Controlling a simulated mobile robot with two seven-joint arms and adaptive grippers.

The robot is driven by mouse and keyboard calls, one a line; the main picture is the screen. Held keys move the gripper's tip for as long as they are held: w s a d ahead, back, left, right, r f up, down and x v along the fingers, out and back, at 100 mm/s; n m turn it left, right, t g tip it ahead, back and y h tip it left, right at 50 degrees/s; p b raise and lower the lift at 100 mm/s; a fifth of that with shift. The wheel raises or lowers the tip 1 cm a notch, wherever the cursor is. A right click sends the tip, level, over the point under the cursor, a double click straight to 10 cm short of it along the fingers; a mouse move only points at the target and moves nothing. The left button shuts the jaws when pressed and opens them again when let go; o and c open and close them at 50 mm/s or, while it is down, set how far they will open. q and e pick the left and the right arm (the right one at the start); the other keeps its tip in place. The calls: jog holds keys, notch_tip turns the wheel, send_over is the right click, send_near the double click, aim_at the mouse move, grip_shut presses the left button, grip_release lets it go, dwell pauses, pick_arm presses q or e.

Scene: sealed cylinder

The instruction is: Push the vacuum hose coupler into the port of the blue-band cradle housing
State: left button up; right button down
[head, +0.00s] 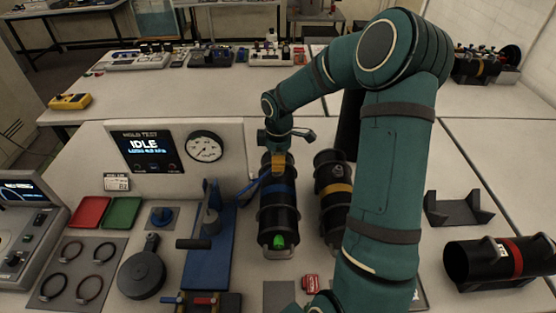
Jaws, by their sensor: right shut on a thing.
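The blue-band housing (279,215) is a black cylinder lying in a cradle at the middle of the table, with a blue band around it and a green piece (279,240) at its near end. My right gripper (277,152) is over its far end, pointing down and shut on the hose coupler (279,164), a small orange-yellow piece. The blue vacuum hose (249,188) runs from there down to the left. The coupler is at or just above the housing's top; I cannot tell whether it is in the port, which is hidden. My left gripper is out of view.
A yellow-band housing (336,194) stands close on the right, partly behind my arm. A red-band housing (505,258) and an empty cradle (459,209) are farther right. A blue stand (208,250) is close on the left.

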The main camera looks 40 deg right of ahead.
jog(key=shift+f+b, duration=0.3)
jog(key=shift+f, duration=0.2)
jog(key=c, duration=0.8)
grip_release()
jog(key=shift+c, duration=0.2)
notch_tip(320, 180, up, 12)
jog(key=shift+r, duration=0.1)
